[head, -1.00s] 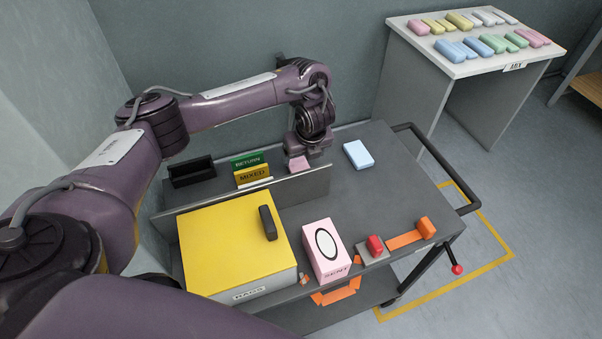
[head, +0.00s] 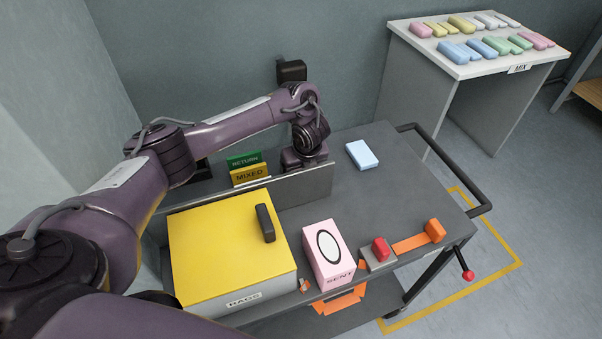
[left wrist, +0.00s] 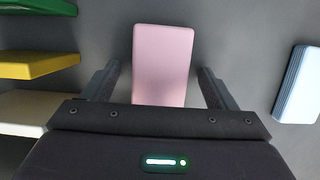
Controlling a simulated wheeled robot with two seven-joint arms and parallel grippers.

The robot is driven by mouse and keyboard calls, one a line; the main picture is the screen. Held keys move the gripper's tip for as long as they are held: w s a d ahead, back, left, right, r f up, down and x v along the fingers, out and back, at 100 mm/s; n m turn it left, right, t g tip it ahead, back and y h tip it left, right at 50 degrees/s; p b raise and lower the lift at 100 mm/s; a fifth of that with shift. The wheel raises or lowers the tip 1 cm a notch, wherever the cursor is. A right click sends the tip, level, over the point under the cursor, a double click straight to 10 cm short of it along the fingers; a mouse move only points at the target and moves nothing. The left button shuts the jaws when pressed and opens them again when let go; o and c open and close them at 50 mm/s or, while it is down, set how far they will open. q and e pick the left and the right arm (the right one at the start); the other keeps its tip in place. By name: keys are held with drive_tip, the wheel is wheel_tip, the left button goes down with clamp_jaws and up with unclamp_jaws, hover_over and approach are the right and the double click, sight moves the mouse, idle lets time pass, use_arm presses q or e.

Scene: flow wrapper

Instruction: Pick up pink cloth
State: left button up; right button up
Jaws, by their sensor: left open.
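The pink cloth (left wrist: 163,62) is a flat folded block lying on the grey cart top in the left wrist view. In the head view it is hidden behind my left gripper (head: 304,160) and the grey divider. In the left wrist view my left gripper (left wrist: 158,85) is open, with one finger on each side of the cloth's near part and a gap on both sides. Nothing is held. My right gripper is not in view.
A light blue folded cloth (head: 361,154) lies to the right on the cart. A grey divider (head: 305,187), RETURN (head: 244,160) and MIXED (head: 250,176) signs, a yellow-lidded box (head: 218,245) and a pink box (head: 327,254) stand nearby.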

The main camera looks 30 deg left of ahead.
use_arm(q)
drive_tip(key=c, duration=0.9)
drive_tip(key=shift+c, duration=0.8)
drive_tip(key=shift+r, duration=0.15)
